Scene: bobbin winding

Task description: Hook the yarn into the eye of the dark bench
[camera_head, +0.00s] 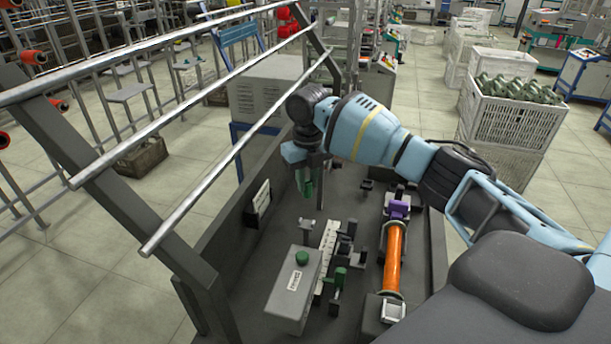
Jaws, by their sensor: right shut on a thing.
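The dark bench (270,240) fills the lower middle of the picture. My right arm comes in from the right, and its gripper (306,178) points down over the bench's far left part. It is shut on a small green piece (307,187), partly hidden by the fingers. A thin upright post stands beside the gripper, close to it. An orange bobbin (395,255) lies in a holder at the right of the bench, with a purple part (399,208) at its far end. I cannot make out a yarn strand or the eye. My left gripper is out of view.
A grey box with a green knob (302,257) stands on the bench near small dark and green fittings (340,275). Metal rails (190,110) slant across the left, above the bench. A white crate (510,120) stands beyond the bench at right.

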